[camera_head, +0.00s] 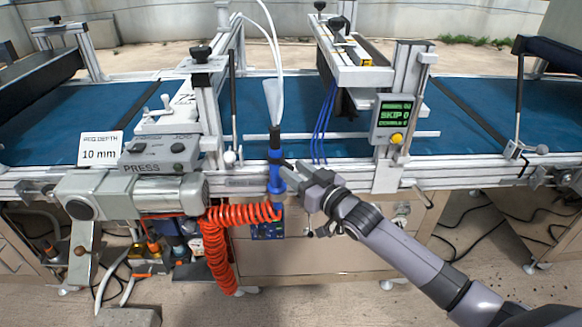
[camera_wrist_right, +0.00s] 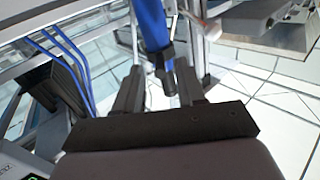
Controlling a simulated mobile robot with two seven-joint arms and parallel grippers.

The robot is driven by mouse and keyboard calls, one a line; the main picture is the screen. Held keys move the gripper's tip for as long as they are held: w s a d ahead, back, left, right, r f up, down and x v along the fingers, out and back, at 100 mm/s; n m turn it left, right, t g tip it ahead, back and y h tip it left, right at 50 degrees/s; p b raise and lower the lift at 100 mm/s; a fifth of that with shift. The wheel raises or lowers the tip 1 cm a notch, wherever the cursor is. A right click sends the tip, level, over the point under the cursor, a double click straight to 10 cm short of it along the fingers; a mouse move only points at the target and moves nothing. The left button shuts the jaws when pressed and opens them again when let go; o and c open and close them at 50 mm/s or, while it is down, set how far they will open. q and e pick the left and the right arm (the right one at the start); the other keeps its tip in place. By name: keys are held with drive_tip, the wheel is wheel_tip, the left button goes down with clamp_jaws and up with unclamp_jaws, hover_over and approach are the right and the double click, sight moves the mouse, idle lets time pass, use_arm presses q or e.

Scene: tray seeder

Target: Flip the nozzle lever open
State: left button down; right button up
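The blue nozzle (camera_head: 275,170) stands upright at the front rail of the seeder, with a black upper part and an orange coiled hose near its lower end. In the right wrist view, the blue nozzle body (camera_wrist_right: 151,24) comes down from the top, with a dark part (camera_wrist_right: 168,80) at its lower end that may be the lever. My right gripper (camera_head: 285,170) is at the nozzle's right side, and in its wrist view the fingers (camera_wrist_right: 158,82) are apart, with the dark part near their tips. Contact is unclear. My left gripper is not in view.
A display box reading SKIP (camera_head: 391,117) stands right of the nozzle. A grey press unit (camera_head: 160,150) stands left. The orange coiled hose (camera_head: 215,245) hangs below the rail. Blue tubes (camera_head: 324,125) run behind the gripper. Blue belt (camera_head: 470,105) lies beyond.

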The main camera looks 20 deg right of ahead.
drive_tip(key=shift+v, duration=2.35)
